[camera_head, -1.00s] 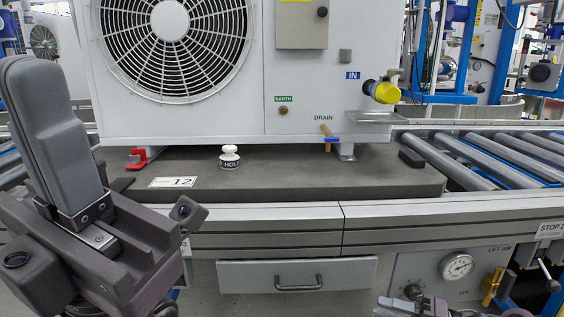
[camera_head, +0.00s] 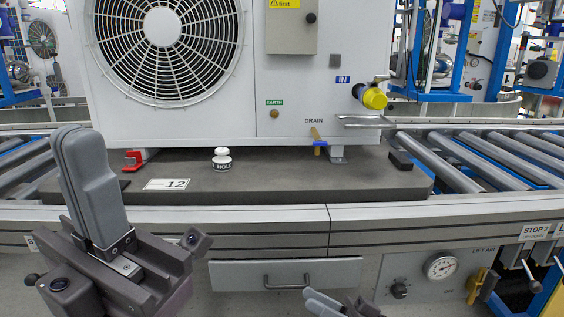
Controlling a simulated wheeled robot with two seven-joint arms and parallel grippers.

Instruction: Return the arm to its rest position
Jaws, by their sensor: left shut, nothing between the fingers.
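My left gripper (camera_head: 80,145) stands at the left of the head view, its grey fingers pointing up and pressed together with nothing between them. It is in front of the dark platform (camera_head: 300,183) and appears apart from it. My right gripper (camera_head: 325,303) shows only in part at the bottom edge, in front of the drawer. The frame cuts it off, so its jaw opening cannot be told.
A white fan unit (camera_head: 300,80) stands on the platform, with a small white-capped pot (camera_head: 222,160) and a "12" label (camera_head: 166,184) before it. A drawer (camera_head: 240,274) and a gauge panel (camera_head: 410,275) are below. Rollers (camera_head: 480,160) lie right.

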